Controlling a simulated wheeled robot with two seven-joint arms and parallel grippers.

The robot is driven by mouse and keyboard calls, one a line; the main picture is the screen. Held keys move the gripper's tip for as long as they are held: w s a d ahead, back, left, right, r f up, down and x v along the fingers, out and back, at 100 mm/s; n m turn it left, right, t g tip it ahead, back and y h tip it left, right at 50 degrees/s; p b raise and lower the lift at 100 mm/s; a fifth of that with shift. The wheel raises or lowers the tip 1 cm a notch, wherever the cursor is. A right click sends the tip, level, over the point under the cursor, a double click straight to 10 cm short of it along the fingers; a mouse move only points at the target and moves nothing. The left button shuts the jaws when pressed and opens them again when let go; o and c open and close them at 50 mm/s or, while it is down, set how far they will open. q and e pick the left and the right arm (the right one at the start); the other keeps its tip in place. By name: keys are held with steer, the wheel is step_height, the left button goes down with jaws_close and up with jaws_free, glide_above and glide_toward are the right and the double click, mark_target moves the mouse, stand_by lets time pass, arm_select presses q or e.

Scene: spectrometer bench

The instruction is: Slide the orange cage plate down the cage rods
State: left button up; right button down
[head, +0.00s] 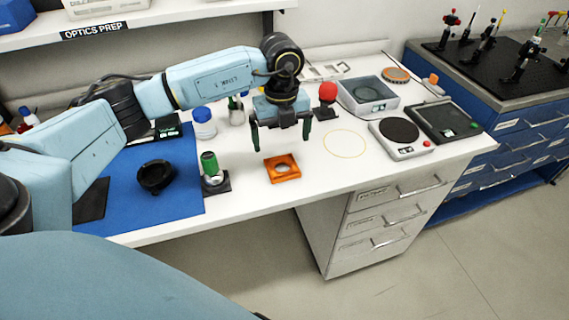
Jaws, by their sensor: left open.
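The orange cage plate (282,169) is a square with a round central hole. It lies on the white bench near its front edge. My left gripper (281,142) points down with its fingers spread, above and just behind the plate; nothing shows between the fingers. I cannot clearly make out the cage rods. My right gripper is not in view.
Left of the plate stands a green cylinder (209,162) on a dark base. A black ring part (155,176) lies on the blue mat (180,204). A red-topped item (327,97), grey tray (368,91) and round-topped device (399,133) stand to the right.

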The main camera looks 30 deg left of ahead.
mark_target(282, 170)
arm_select(q)
step_height(282, 170, down, 3)
steer(key=shift+w+r, duration=0.1)
step_height(282, 170, down, 2)
step_height(282, 170, down, 3)
steer(key=shift+r, duration=0.1)
steer(key=shift+f, duration=0.55)
steer(key=shift+c, duration=0.7)
steer(key=c, duration=0.7)
steer(key=shift+c, duration=1.3)
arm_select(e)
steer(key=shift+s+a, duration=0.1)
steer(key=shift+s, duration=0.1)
